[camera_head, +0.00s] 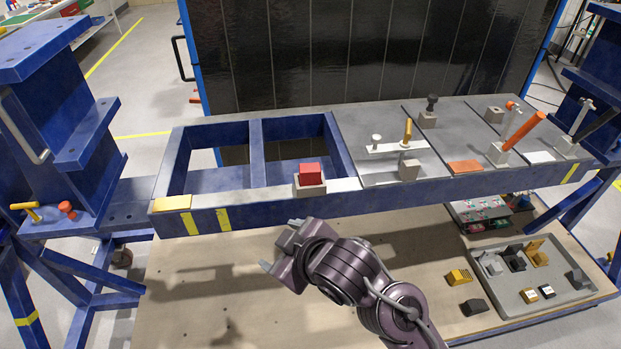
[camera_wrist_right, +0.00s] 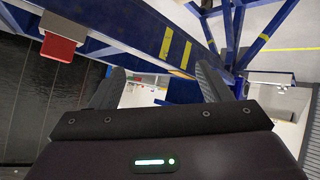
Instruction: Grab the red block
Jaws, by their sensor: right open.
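The red block (camera_head: 310,173) sits in a small grey holder (camera_head: 311,190) on the front beam of the blue jig frame. In the right wrist view the red block (camera_wrist_right: 59,49) and grey holder (camera_wrist_right: 64,25) are at the upper left, outside the space between the fingers. My right gripper (camera_head: 281,244) is open and empty. In the head view it is below and left of the block, in front of the beam and apart from it. Its two fingers (camera_wrist_right: 162,78) also show spread in the right wrist view. My left gripper is not in view.
The blue frame (camera_head: 270,206) has open bays behind the block. Right of it, a grey plate (camera_head: 375,125) carries clamps and an orange-handled lever (camera_head: 523,131). A grey tray (camera_head: 560,298) of small parts lies on the lower board (camera_head: 200,290), whose left part is clear.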

